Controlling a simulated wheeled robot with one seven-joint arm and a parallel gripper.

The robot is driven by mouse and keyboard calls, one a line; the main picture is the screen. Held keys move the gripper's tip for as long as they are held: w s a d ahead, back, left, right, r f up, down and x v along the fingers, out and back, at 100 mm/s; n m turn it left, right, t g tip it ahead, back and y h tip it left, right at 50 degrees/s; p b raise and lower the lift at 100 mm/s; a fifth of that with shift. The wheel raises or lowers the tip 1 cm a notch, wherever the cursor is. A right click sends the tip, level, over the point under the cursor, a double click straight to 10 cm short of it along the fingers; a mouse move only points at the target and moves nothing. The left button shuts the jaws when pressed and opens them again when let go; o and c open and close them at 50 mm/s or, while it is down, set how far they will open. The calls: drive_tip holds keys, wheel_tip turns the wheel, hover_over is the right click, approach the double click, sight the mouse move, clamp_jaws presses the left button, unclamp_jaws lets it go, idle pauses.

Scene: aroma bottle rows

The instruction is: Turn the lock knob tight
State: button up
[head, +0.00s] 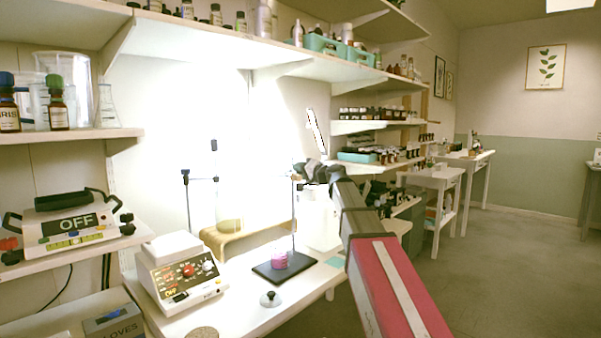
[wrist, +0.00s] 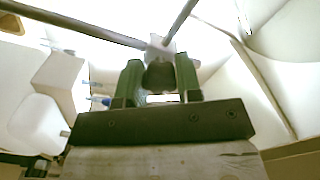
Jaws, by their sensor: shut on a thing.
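The dark lock knob (wrist: 160,76) sits between the two green fingers of my gripper (wrist: 159,68) in the wrist view. The gripper is shut on it. Behind the knob is a grey clamp block (wrist: 162,50), where two metal rods meet. In the head view my gripper (head: 312,172) is beside the upright rod (head: 294,215) of a stand with a dark base (head: 262,273). The knob is too small and covered to make out there. Whether the knob is tight cannot be seen.
A beaker of pink liquid (head: 279,260) stands on the stand's base. A hotplate-like device (head: 180,275) stands to the left on the white bench. A tall glass vessel (head: 229,205) on a wooden riser is behind. Shelves with bottles hang above and behind.

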drive_tip(key=o, duration=0.6)
drive_tip(key=shift+o, duration=0.2)
drive_tip(key=v, duration=1)
drive_tip(key=shift+s+d, duration=0.25)
drive_tip(key=shift+d, duration=0.05)
drive_tip(key=shift+r, duration=0.1)
